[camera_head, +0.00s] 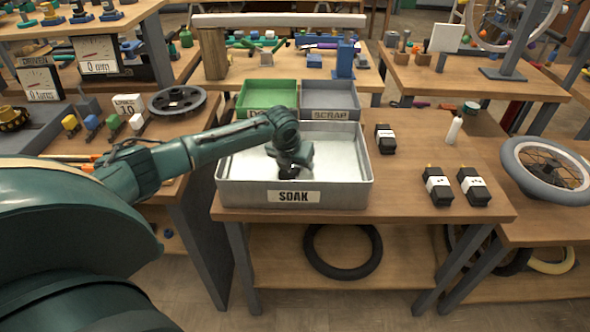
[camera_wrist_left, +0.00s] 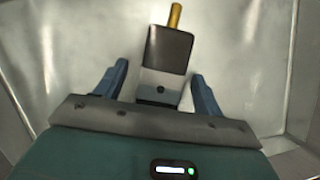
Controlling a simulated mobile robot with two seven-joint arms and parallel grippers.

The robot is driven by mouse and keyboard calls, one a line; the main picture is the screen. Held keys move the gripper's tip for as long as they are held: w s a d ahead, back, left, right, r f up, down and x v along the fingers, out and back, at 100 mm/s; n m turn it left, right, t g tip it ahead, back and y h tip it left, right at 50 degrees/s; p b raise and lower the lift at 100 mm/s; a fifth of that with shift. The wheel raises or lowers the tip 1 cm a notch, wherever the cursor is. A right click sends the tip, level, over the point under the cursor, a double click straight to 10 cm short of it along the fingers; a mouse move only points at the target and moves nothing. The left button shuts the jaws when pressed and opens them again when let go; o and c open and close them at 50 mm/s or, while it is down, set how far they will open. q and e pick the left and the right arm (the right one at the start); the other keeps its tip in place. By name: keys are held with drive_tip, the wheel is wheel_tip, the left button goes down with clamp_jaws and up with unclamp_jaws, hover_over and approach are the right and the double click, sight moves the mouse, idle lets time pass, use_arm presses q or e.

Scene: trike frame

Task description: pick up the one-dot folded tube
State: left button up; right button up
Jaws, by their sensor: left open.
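The one-dot folded tube (camera_wrist_left: 168,48) lies in the SOAK tray (camera_head: 235,194). In the left wrist view it is a black block with a white band, a single dark dot and a brass valve stem pointing away. My left gripper (camera_wrist_left: 159,72) is open, with one blue finger on each side of the tube and visible gaps between. In the head view my left gripper (camera_head: 289,160) reaches down into the tray and mostly hides the tube, leaving a dark bit below it. My right gripper is not in view.
Three other black folded tubes with white bands stand right of the tray: one behind (camera_head: 385,139) and two in front (camera_head: 438,187), (camera_head: 473,187). A white bottle (camera_head: 453,130) stands near them. Green (camera_head: 267,97) and grey SCRAP (camera_head: 331,98) bins sit behind the tray.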

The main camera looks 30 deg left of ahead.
use_arm(q)
drive_tip(key=shift+f, duration=0.15)
idle(0.4)
drive_tip(key=c, duration=1.2)
wheel_tip(320, 180, up, 9)
drive_tip(key=shift+r+p, duration=0.1)
drive_tip(key=shift+p, duration=0.3)
drive_tip(key=shift+c, duration=0.2)
drive_tip(key=shift+r, duration=0.55)
